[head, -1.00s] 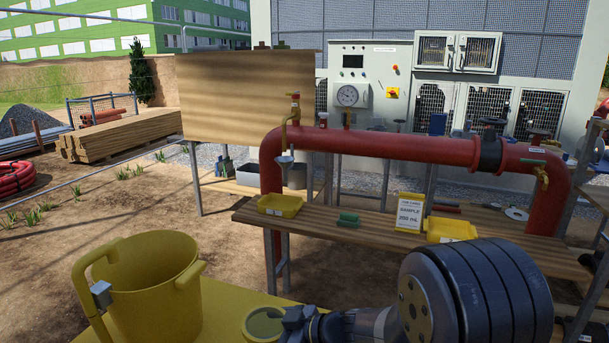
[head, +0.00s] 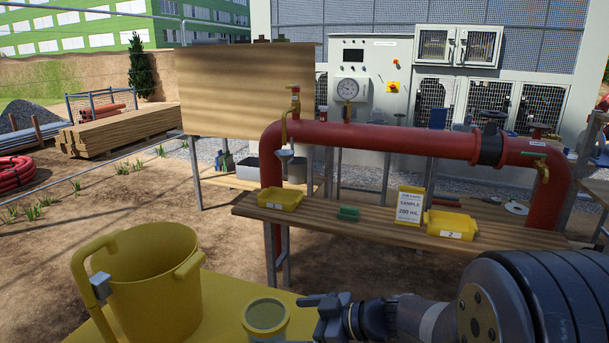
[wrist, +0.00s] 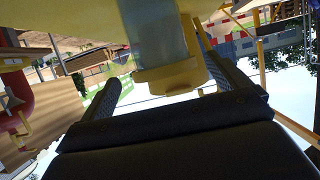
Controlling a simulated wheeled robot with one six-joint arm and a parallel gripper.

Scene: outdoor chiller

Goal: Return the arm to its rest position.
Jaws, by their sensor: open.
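My gripper (head: 309,313) is low in the middle of the head view, at the end of my arm, which reaches in from the lower right. Its fingers point left, just right of a yellow cup (head: 266,316) with a greenish top. In the wrist view both dark fingers are apart (wrist: 155,52). A yellow object with a grey translucent-looking band shows beyond and between them; I cannot tell whether it is the cup, and nothing is seen gripped.
A large yellow bucket (head: 150,285) with a handle stands left of the cup on a yellow surface. Beyond is a wooden bench (head: 365,222) with yellow trays (head: 280,199) (head: 450,225), a green item (head: 348,213) and a sample sign (head: 410,204). A red pipe (head: 390,140) arches over it.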

